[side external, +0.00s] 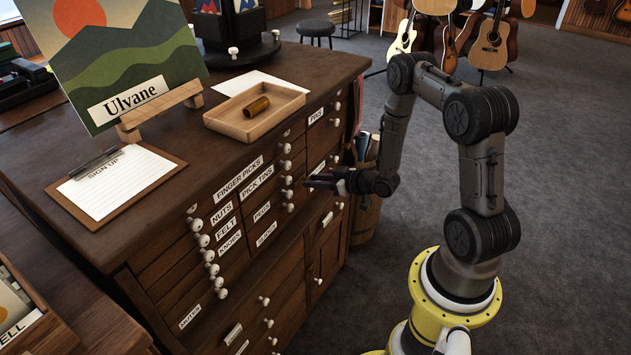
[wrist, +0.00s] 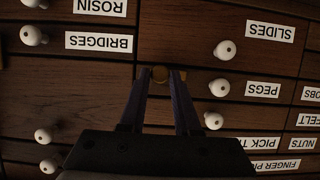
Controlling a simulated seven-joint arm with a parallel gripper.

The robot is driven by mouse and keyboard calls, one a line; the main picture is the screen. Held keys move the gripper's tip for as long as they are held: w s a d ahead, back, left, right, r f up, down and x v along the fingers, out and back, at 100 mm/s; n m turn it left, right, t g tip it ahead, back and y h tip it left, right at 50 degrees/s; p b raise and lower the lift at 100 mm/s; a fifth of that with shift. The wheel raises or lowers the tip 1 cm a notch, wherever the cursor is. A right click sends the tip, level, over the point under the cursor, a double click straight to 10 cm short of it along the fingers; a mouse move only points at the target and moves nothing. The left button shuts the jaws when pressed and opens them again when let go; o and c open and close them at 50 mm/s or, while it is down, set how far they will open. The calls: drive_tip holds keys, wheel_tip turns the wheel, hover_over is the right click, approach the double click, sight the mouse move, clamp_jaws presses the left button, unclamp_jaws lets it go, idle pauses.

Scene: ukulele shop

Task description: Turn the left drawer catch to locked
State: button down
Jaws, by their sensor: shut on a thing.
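The wooden drawer cabinet (side external: 160,225) has rows of small labelled drawers with white knobs. My gripper (side external: 308,182) reaches in from the right to the drawer fronts. The catch sits on the dark strip between drawer columns, near the PEGS and BRIDGES drawers. A bit of brass also shows just right of the right fingertip. The fingers hide part of the catch, and I cannot tell whether it is locked.
White knobs, such as the PEGS drawer's knob (wrist: 219,87), stick out close to the fingers. On the cabinet top are a wooden tray (side external: 250,115) with a brass cylinder, a clipboard (side external: 115,182) and a painting on an easel (side external: 125,60). A wooden barrel (side external: 364,215) stands beside the cabinet.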

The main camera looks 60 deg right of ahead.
idle(0.3)
drive_tip(key=shift+a+f+n+t+h, duration=0.2)
drive_tip(key=shift+n+t+h, duration=0.3)
drive_tip(key=shift+n+h, duration=1.2)
drive_tip(key=shift+a+f+n+t+h, duration=0.15)
drive_tip(key=shift+n+t+h, duration=0.45)
drive_tip(key=shift+n, duration=2.15)
drive_tip(key=shift+a+f+n+t+h, duration=0.2)
drive_tip(key=shift+n+t+h, duration=0.2)
drive_tip(key=shift+n+h, duration=1.35)
drive_tip(key=shift+n+y, duration=0.55)
drive_tip(key=shift+n, duration=0.05)
drive_tip(key=c, duration=0.6)
unclamp_jaws()
drive_tip(key=shift+c, duration=0.2)
